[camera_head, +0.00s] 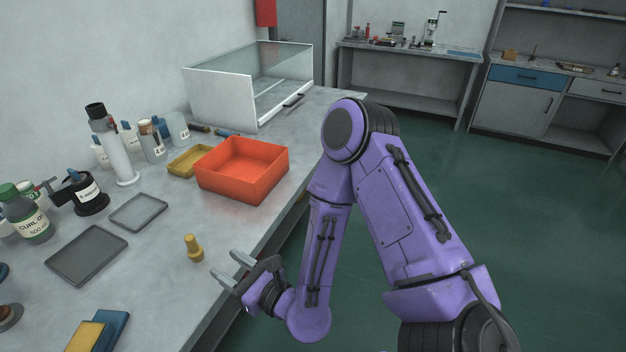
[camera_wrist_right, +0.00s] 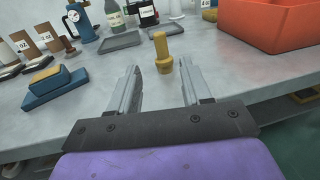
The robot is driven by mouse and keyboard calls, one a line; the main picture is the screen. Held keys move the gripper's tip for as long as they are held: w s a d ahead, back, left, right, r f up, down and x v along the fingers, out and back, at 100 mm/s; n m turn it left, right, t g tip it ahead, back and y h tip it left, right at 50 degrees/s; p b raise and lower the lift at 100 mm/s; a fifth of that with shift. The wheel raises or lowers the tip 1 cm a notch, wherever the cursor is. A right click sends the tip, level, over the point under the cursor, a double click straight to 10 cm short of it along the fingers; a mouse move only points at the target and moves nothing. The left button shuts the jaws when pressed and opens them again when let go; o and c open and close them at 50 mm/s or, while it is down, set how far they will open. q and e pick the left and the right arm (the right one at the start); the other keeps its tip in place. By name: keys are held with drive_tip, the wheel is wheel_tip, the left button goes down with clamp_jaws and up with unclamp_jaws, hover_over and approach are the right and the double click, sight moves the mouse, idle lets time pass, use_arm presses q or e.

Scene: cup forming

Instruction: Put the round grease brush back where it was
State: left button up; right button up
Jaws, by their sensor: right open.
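A small yellow piece with a rounded knob, which looks like the round grease brush (camera_head: 194,248), stands upright on the grey workbench near its front edge. In the right wrist view the brush (camera_wrist_right: 161,48) shows ahead of the fingers, roughly in line with the gap between them. My right gripper (camera_head: 232,269) is open and empty, a short way to the right of the brush and apart from it. Its two fingers also show in the right wrist view (camera_wrist_right: 159,73). My left gripper is not in view.
Two flat grey trays (camera_head: 87,255) (camera_head: 139,212) lie left of the brush. An orange bin (camera_head: 243,170) and a yellow tray (camera_head: 187,162) stand behind it. Bottles, including a green-capped one (camera_head: 27,215), line the left. A blue-and-yellow block (camera_head: 97,333) lies in front. Bare bench surrounds the brush.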

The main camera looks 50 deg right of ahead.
drive_tip(key=s+d+f+n+g+h, duration=0.25)
drive_tip(key=s+f+n+g, duration=0.25)
drive_tip(key=s+f+n, duration=0.35)
drive_tip(key=s+d+f+n+g+h, duration=0.25)
drive_tip(key=s+f+n+g, duration=0.3)
drive_tip(key=f+n, duration=0.55)
drive_tip(key=s+d+f+n+g+h, duration=0.1)
drive_tip(key=s+d+f+n+g, duration=0.3)
drive_tip(key=s, duration=0.6)
drive_tip(key=d+f+n, duration=0.1)
drive_tip(key=d+n, duration=0.1)
drive_tip(key=n, duration=0.1)
drive_tip(key=shift+s+n+h, duration=0.25)
drive_tip(key=shift+n+h, duration=0.05)
drive_tip(key=shift+n, duration=0.05)
